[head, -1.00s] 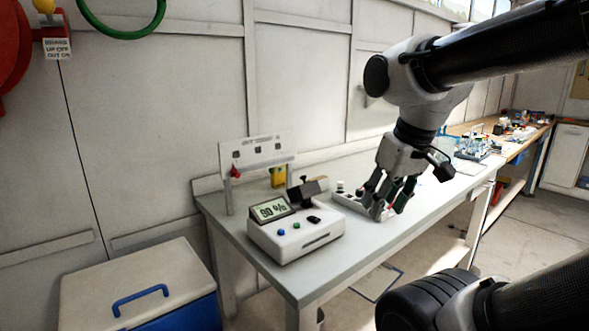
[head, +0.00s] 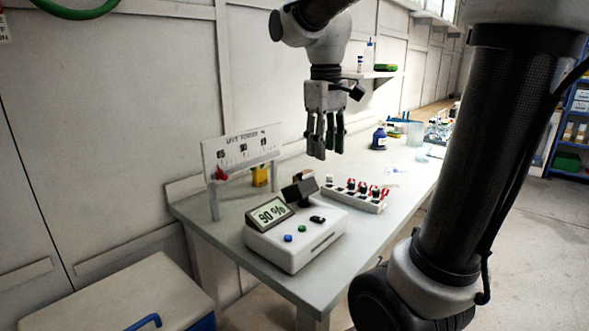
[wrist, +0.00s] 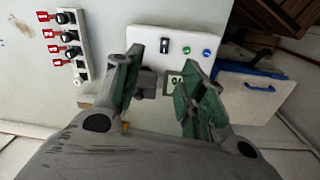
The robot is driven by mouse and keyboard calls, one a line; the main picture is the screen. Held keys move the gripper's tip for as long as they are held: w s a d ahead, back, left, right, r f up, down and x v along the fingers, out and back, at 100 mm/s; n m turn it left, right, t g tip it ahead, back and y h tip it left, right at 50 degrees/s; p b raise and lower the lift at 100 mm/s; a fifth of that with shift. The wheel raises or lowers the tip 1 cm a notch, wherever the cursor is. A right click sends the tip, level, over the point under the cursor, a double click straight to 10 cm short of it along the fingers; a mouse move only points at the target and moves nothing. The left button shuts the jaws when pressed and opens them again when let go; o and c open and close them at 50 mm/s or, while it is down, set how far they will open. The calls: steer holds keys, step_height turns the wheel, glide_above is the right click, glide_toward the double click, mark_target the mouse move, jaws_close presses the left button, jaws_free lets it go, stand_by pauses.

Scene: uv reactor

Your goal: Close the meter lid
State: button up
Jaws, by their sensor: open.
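The meter (head: 290,248) is a white box on the bench with a tilted display reading 90 %, blue and green buttons and a black switch. Its dark lid (head: 300,190) stands raised at the back of the box, open. My gripper (head: 326,150) is open and empty, in the air above and behind the meter, apart from the lid. In the wrist view, the fingers (wrist: 162,66) point down towards the meter (wrist: 155,42). The small dark lid (wrist: 148,83) shows between them, beside the partly hidden display.
A white strip of red-tagged switches (head: 355,195) lies right of the meter. A blue bottle (head: 379,137) is farther along. The front of the bench (head: 375,240) is clear.

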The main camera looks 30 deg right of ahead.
steer(key=n+g, duration=0.1)
steer(key=g, duration=0.1)
glide_above(298, 186)
steer(key=d, duration=0.2)
steer(key=w+f+n+g+h, duration=0.1)
steer(key=w+f+g, duration=0.1)
steer(key=w+f, duration=0.35)
steer(key=x, duration=0.5)
steer(key=shift+w+a+f, duration=0.2)
steer(key=shift+a+f, duration=0.05)
steer(key=shift+a, duration=0.05)
jaws_close()
